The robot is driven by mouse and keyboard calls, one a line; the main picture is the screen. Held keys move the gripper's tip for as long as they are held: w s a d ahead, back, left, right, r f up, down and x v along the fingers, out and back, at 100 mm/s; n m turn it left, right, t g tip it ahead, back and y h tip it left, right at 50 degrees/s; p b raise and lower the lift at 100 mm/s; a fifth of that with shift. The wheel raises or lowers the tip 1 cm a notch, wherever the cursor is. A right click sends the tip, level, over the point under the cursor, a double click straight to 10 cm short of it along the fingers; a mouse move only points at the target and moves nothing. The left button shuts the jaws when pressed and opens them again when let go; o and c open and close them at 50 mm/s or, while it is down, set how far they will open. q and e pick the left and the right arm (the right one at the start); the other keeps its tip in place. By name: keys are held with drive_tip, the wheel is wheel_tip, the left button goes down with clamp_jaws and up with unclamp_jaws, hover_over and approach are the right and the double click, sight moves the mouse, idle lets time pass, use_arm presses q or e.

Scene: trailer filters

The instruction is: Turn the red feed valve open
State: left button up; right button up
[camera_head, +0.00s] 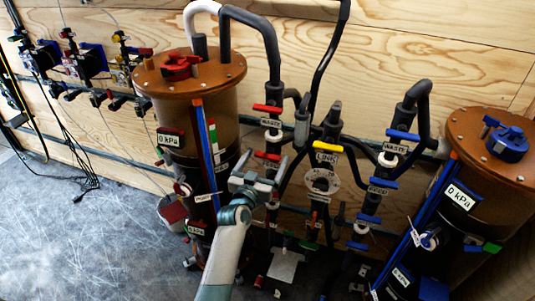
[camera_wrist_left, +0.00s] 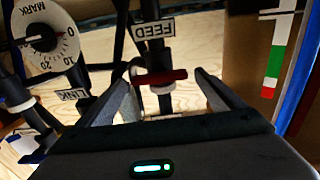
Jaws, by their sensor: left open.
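The red feed valve's handle (camera_head: 267,156) sits on the left filter's pipework, just above a label (camera_head: 271,166). In the left wrist view the red handle (camera_wrist_left: 160,77) lies crosswise on its dark pipe, close to a FEED label (camera_wrist_left: 153,30) that appears upside down. My left gripper (camera_head: 262,178) is open just in front of and below the handle in the head view. In the wrist view its two fingers (camera_wrist_left: 168,92) stand on either side of the handle with gaps. Contact is not visible. My right gripper is not in view.
A red waste valve (camera_head: 267,108) is above on the same pipe. A yellow link valve (camera_head: 328,146) and round dial (camera_head: 322,181) stand to the right. The left filter tank (camera_head: 190,110) is close on the left. Blue valves (camera_head: 383,183) and another tank (camera_head: 480,200) are farther right.

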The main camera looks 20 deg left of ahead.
use_arm(q)
drive_tip(key=shift+w, duration=1.15)
drive_tip(key=c, duration=1)
drive_tip(key=shift+c, duration=0.2)
